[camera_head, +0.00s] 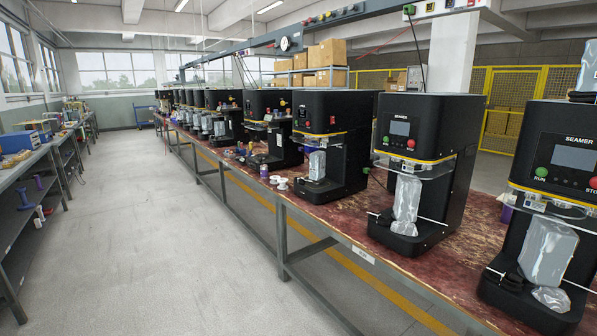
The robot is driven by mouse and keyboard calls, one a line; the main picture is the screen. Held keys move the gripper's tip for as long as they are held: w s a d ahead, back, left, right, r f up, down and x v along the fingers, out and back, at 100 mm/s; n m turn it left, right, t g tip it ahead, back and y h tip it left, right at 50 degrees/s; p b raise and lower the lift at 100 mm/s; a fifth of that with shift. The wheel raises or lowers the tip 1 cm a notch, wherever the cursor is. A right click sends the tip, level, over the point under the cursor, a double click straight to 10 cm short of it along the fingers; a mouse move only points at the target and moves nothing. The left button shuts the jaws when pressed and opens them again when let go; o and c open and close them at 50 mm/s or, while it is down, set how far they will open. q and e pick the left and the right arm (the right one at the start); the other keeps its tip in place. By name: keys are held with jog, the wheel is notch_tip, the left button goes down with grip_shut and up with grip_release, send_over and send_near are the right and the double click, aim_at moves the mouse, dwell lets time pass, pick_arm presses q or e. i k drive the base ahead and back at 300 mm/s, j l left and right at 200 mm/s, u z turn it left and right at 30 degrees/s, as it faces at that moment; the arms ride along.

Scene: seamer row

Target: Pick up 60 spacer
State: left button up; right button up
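I cannot pick out a thing marked as the 60 spacer. Some small white round pieces (279,182) lie on the long workbench (345,222), in front of a black machine; they are too small to read any marking. A small purple-and-white item (264,171) stands close behind them. Neither of my grippers shows in the head view, and no part of my arms is visible.
A row of black seamer machines (411,130) stands along the bench on the right, several holding clear bags (406,203). A grey shelf bench (22,168) runs along the left. The grey floor aisle (130,220) between them is free. Cardboard boxes (327,53) stand behind.

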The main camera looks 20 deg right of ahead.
aim_at(282, 182)
jog(key=i+z, duration=0.2)
jog(key=i, duration=0.4)
jog(key=i+j+z, duration=0.25)
jog(key=i, duration=0.35)
jog(key=i+j+z, duration=0.2)
jog(key=i, duration=0.4)
jog(key=i+j+z, duration=0.2)
jog(key=i+j, duration=0.2)
jog(key=i, duration=0.15)
jog(key=i+j+z, duration=0.25)
jog(key=i+j, duration=0.15)
jog(key=i, duration=0.1)
